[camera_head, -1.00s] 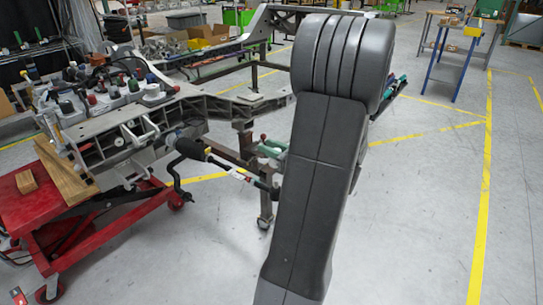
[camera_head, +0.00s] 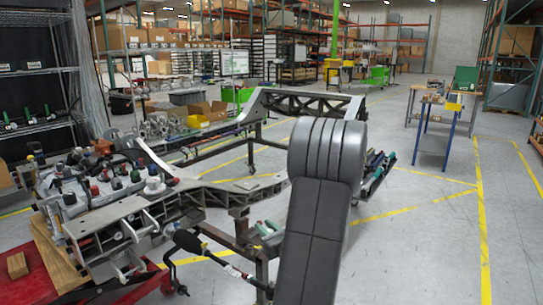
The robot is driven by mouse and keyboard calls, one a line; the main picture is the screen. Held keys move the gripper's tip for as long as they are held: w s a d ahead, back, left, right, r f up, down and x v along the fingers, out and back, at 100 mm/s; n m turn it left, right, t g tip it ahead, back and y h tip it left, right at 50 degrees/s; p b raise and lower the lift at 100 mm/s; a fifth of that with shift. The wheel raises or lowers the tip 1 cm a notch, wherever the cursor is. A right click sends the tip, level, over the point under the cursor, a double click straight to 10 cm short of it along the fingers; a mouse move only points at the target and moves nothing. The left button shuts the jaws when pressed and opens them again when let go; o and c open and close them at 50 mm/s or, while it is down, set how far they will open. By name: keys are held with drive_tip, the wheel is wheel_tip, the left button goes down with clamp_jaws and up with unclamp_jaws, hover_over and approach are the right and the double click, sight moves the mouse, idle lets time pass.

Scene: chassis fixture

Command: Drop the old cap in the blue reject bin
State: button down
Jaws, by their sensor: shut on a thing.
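My dark grey arm (camera_head: 318,215) rises through the middle of the head view. My gripper is not visible, and neither is anything it may hold. I cannot make out a blue reject bin. Several small red, green, black and white caps or knobs stand on the assembly (camera_head: 100,185) at the left, but I cannot tell whether the old cap is among them.
A grey metal chassis frame (camera_head: 235,192) stands left of and behind my arm. A red lift cart (camera_head: 115,290) is at the lower left. A tray of tools (camera_head: 378,172) shows just right of my arm. A blue-legged workbench (camera_head: 433,140) stands farther right.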

drive_tip(key=m+h+p, duration=0.1)
drive_tip(key=p, duration=0.1)
drive_tip(key=w+d+m+t+h+p, duration=0.1)
drive_tip(key=h, duration=0.1)
drive_tip(key=w+m+t+h+p, duration=0.1)
drive_tip(key=p, duration=0.1)
drive_tip(key=shift+w+d+h+p, duration=0.15)
drive_tip(key=shift+d+h+p, duration=0.15)
drive_tip(key=shift+h+p, duration=0.1)
